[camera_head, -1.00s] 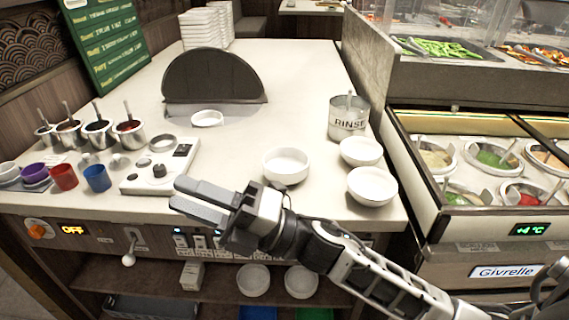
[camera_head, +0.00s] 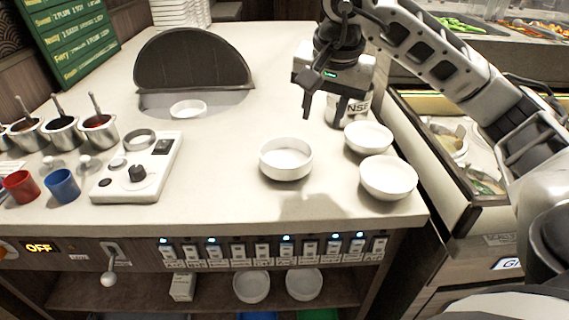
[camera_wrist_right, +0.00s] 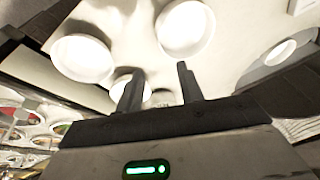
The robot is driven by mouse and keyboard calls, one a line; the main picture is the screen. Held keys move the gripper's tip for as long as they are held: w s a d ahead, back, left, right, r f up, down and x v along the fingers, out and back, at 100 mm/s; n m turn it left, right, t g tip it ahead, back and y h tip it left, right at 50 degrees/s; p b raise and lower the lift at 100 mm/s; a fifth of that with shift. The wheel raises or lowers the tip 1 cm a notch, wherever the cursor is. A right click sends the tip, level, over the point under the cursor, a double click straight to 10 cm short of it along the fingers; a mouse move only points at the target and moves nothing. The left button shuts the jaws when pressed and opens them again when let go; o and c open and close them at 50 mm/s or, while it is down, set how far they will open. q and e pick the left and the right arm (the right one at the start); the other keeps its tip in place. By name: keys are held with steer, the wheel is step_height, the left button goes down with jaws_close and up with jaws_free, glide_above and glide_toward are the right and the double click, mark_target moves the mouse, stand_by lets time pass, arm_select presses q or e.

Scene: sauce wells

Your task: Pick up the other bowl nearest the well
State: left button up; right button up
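Three white bowls stand on the counter. A straight-sided one (camera_head: 286,158) is in the middle. A rounder one (camera_head: 388,177) is at the front right, and another (camera_head: 368,137) is just behind it. A small shallow white bowl (camera_head: 188,109) sits at the dark hooded station. Cold sauce wells (camera_head: 447,140) are at the right, partly hidden by my arm. My right gripper (camera_head: 321,106) is raised above the counter, behind the bowls and in front of the RINSE can. Its fingers are apart and empty in the wrist view (camera_wrist_right: 160,88). My left gripper is out of view.
The RINSE can (camera_head: 340,112) stands behind the bowls, partly hidden by the gripper. A white control box (camera_head: 138,172), sauce pots and coloured cups (camera_head: 62,186) are at the left. The counter front is clear between box and bowls. Two bowls sit on the shelf below.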

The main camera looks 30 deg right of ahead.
glide_above(310, 156)
steer(key=s, duration=0.1)
step_height(310, 156, down, 7)
steer(key=shift+a+b+x, duration=0.15)
steer(key=shift+b+x, duration=0.05)
steer(key=shift+x, duration=1)
steer(key=shift+a+b+x, duration=0.1)
steer(key=shift+b+x, duration=0.1)
steer(key=shift+x, duration=1)
steer(key=shift+s, duration=0.15)
jaws_close()
